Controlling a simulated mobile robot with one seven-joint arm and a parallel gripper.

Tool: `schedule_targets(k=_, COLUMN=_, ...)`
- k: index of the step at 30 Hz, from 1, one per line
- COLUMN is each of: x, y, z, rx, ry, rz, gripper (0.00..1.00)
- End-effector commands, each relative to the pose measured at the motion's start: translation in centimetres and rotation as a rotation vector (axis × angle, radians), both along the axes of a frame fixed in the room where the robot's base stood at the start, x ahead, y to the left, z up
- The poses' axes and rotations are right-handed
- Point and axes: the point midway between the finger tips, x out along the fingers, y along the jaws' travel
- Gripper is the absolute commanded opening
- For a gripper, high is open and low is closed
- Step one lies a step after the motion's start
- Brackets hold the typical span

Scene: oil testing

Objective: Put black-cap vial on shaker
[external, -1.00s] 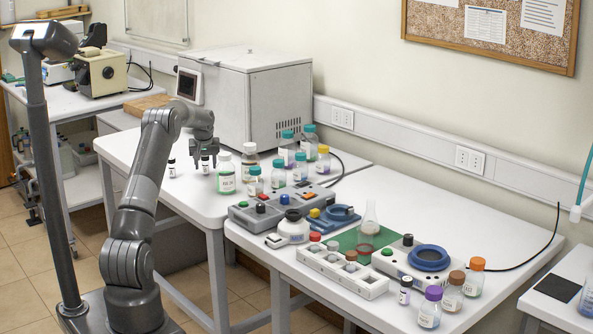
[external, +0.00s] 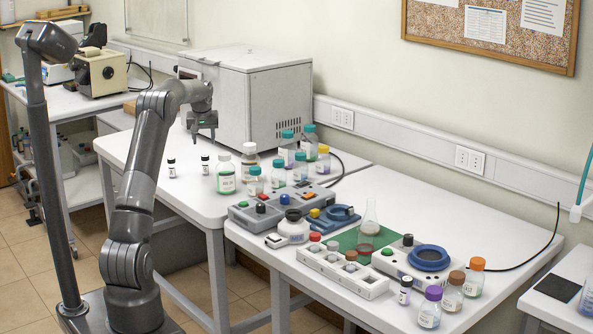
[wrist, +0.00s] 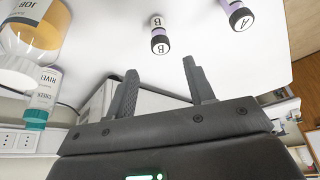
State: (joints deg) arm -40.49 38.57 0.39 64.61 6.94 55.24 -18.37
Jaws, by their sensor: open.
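Two small black-cap vials stand upright on the white table below my gripper: a left vial (external: 171,168) and a right vial (external: 205,165). In the wrist view, one with label B (wrist: 158,36) is just beyond my fingertips and one with label A (wrist: 237,15) is farther right. My gripper (external: 204,137) is open and empty above the right vial, apart from it; its two spread fingers also show in the wrist view (wrist: 160,68). A third dark-capped vial (external: 405,291) stands at the front table's edge. A device with a blue ring (external: 430,258) may be the shaker; I cannot tell.
A grey button console (external: 247,218), a white rack (external: 343,270) and a flask (external: 369,218) occupy the front table. The large white box (external: 247,95) is behind my gripper.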

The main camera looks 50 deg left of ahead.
Motion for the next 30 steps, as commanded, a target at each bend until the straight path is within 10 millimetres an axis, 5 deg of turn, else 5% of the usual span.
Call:
schedule_targets(k=6, x=0.1, y=-0.6, z=0.4, rx=0.001, ry=-0.001, rz=-0.008, gripper=0.49)
schedule_targets(k=10, x=0.3, y=-3.8, z=2.5, rx=0.004, ry=-0.006, rz=-0.054, gripper=0.49)
schedule_targets(k=20, x=-2.4, y=-19.7, z=10.1, rx=0.015, ry=-0.024, rz=-0.279, gripper=0.49)
schedule_targets(k=30, x=-10.6, y=-34.6, z=13.5, rx=0.026, ry=-0.046, rz=-0.521, gripper=0.49)
